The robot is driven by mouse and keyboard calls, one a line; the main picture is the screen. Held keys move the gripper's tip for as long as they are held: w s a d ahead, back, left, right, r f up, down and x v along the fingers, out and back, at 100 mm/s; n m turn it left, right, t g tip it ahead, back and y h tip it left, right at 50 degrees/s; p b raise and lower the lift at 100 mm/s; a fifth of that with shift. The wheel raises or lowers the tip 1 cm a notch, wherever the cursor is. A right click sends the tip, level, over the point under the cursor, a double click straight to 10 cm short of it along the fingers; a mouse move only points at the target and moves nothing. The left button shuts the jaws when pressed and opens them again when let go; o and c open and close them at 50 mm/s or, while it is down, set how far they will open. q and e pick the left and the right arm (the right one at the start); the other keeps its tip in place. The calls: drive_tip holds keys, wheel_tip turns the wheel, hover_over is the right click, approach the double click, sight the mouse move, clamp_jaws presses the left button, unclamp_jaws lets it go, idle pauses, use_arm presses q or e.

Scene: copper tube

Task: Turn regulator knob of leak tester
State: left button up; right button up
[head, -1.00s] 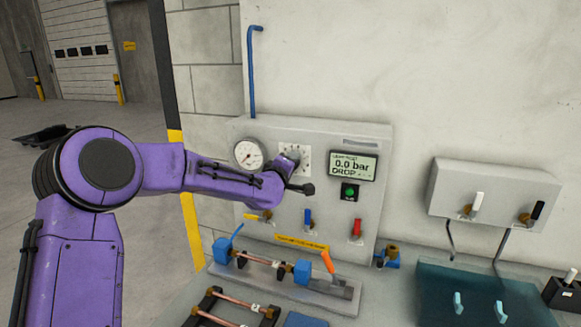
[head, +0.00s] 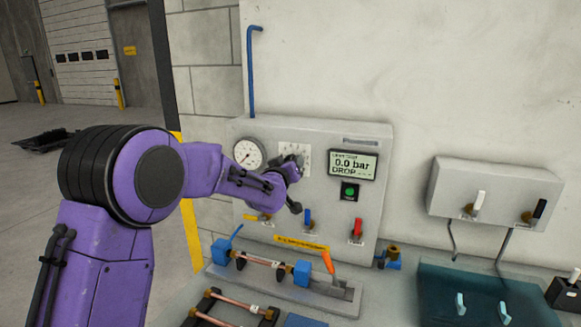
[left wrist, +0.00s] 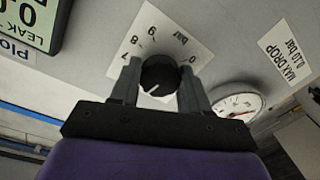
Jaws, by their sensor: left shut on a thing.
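The leak tester (head: 325,210) is a grey wall panel with a display (head: 353,165) reading 0.0 bar. The black regulator knob (left wrist: 160,75) sits on a white scale plate (left wrist: 185,35) in the left wrist view; its white pointer mark faces lower left there. My left gripper (left wrist: 158,82) has its two fingers on either side of the knob and is shut on it. In the head view the gripper (head: 294,162) is at the scale plate, and my arm partly hides it and the knob. A round pressure gauge (head: 248,154) is left of the knob. My right gripper is not in view.
Below, a copper tube (head: 264,261) lies in a fixture.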

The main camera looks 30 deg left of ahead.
use_arm(q)
drive_tip(key=shift+f+m, duration=0.4)
drive_tip(key=o, duration=0.9)
drive_tip(key=shift+o, duration=0.7)
drive_tip(key=shift+s+r, duration=0.1)
drive_tip(key=shift+r, duration=0.15)
drive_tip(key=v, duration=1)
drive_tip(key=shift+s+b, duration=0.25)
drive_tip(key=shift+b, duration=0.05)
